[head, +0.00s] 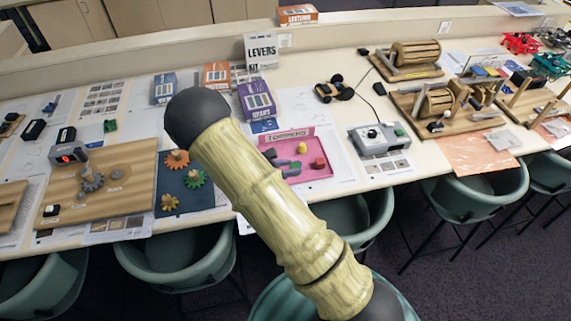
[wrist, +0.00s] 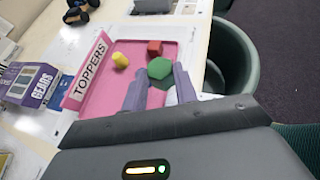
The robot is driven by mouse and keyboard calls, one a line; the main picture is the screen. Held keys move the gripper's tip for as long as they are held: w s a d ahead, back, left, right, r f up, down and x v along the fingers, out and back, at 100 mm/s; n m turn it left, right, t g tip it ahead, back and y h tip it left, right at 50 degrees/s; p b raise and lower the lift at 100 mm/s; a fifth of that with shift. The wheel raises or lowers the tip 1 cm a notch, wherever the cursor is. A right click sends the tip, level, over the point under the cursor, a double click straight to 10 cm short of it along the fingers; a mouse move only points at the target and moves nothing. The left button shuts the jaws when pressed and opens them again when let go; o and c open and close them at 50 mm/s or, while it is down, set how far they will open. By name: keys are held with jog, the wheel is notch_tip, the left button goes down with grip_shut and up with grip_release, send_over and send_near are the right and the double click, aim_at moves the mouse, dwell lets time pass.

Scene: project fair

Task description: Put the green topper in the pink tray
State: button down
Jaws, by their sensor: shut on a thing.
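The green topper (wrist: 160,68) is a flat hexagonal piece between the fingertips of my gripper (wrist: 160,82) in the wrist view. My gripper is shut on it. The topper appears over the pink tray (wrist: 98,104); I cannot tell whether it touches the tray floor. The tray also shows in the head view (head: 311,174), where my grey fingers (head: 284,169) are partly hidden behind my arm. A yellow topper (wrist: 120,60) and a red topper (wrist: 154,47) sit in the tray. A "TOPPERS" sign (wrist: 89,68) stands along its edge.
A purple gears box (head: 257,99) stands behind the tray to the left. A blue mat (head: 180,193) with colored gears lies left. A grey power unit (head: 381,138) stands right. Green chairs (head: 480,187) line the table's front edge.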

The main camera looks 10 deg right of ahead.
jog(key=s+f+n+t+y, duration=0.2)
jog(key=s+f+n+t, duration=0.1)
jog(key=s+f, duration=0.2)
jog(key=shift+d+f+b, duration=0.35)
jog(key=shift+d+f, duration=0.1)
jog(key=shift+f, duration=0.25)
